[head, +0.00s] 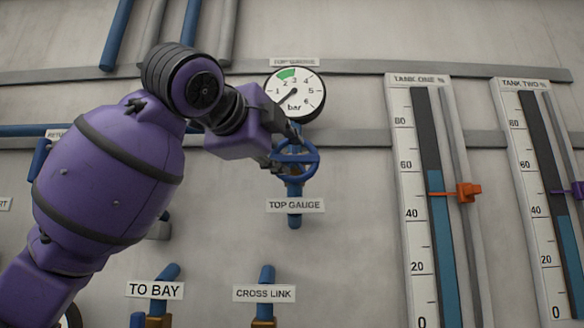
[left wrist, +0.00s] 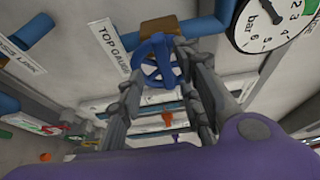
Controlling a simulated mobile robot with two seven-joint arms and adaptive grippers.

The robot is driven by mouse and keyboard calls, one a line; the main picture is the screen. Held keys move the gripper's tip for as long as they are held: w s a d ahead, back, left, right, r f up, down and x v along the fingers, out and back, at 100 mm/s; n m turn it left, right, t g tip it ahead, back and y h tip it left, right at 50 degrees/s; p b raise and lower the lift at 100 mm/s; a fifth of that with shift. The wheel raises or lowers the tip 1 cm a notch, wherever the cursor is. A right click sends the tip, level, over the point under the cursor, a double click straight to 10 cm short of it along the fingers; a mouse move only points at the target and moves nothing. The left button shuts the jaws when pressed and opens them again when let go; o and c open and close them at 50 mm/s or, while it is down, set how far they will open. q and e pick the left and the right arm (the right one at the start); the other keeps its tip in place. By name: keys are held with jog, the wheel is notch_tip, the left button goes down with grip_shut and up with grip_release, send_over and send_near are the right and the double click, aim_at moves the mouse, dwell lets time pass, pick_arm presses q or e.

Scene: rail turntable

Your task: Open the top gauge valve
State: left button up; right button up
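The top gauge valve has a blue handwheel (head: 295,158) on a blue pipe, above the TOP GAUGE label (head: 295,205). My left gripper (head: 283,150) is at the wheel, reaching from the upper left. In the left wrist view, the gripper's two fingers (left wrist: 160,75) are apart, with the blue wheel (left wrist: 155,58) between or just beyond their tips. I cannot tell whether they press on the rim. The round bar gauge (head: 295,94) above has its needle pointing to the lower left, below the 1. My right gripper is out of view.
Tank one's level gauge (head: 405,180) with an orange pointer (head: 466,193) and tank two's gauge (head: 530,200) stand to the right. Below are the TO BAY (head: 155,291) and CROSS LINK (head: 264,294) labels with blue-handled valves. Grey rails cross the wall.

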aim_at(293, 158)
pick_arm(q)
jog(key=shift+s+d+r, duration=0.15)
jog(key=shift+d+r, duration=0.3)
jog(key=shift+d, duration=0.3)
jog(key=shift+x, duration=1.05)
jog(key=w, duration=0.4)
jog(key=shift+w+d+f, duration=0.1)
jog(key=shift+d+f, duration=0.1)
jog(key=shift+f, duration=0.1)
jog(key=shift+d+r, duration=0.1)
jog(key=shift+s+r, duration=0.1)
jog(key=shift+s, duration=0.25)
jog(key=shift+w, duration=0.1)
jog(key=shift+c, duration=0.5)
jog(key=shift+w, duration=0.1)
jog(key=shift+c, duration=1.4)
grip_shut()
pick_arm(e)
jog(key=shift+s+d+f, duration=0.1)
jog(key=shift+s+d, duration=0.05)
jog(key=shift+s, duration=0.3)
